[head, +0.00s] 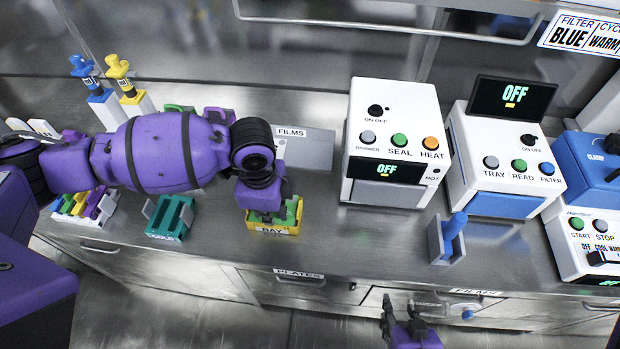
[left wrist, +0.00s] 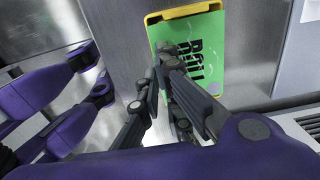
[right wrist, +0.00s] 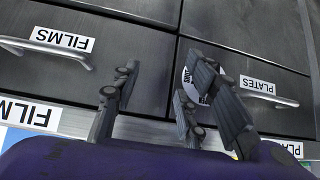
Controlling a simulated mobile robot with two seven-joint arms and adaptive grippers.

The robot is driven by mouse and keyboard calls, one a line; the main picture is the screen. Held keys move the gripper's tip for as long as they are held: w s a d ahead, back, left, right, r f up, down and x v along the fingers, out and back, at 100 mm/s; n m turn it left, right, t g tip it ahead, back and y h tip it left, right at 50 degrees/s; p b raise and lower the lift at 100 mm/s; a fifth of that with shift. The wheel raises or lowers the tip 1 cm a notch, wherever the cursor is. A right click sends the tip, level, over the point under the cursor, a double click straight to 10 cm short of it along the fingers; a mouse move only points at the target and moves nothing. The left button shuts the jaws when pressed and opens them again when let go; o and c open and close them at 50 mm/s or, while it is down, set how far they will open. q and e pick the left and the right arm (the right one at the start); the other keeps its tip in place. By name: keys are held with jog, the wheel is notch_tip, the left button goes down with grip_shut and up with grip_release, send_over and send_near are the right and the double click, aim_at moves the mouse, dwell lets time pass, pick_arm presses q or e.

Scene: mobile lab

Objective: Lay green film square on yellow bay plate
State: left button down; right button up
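The green film square (left wrist: 210,50) lies over the yellow bay plate (left wrist: 185,11) in the left wrist view. A yellow strip shows along its top edge, and dark lettering is on it. In the head view, green (head: 291,211) shows around my left gripper (head: 265,213), above the yellow bay plate (head: 272,229). My left gripper's fingertips (left wrist: 165,62) are close together at the film's left side. Whether they pinch it is hidden, as is any gap between film and plate. My right gripper (right wrist: 158,78) is open and empty in front of the drawers.
A teal holder (head: 170,216) stands left of the bay. The sealer with a HEAT button (head: 395,140) and a reader (head: 500,160) stand to the right. A blue-handled stand (head: 447,240) is near the counter's front edge. Drawers labelled PLATES (right wrist: 257,85) and FILMS (right wrist: 62,39) are below.

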pick_arm(q)
jog(key=c, duration=1.9)
grip_release()
jog(key=shift+o, duration=0.2)
notch_tip(320, 180, up, 12)
pick_arm(e)
jog(key=shift+w, duration=0.25)
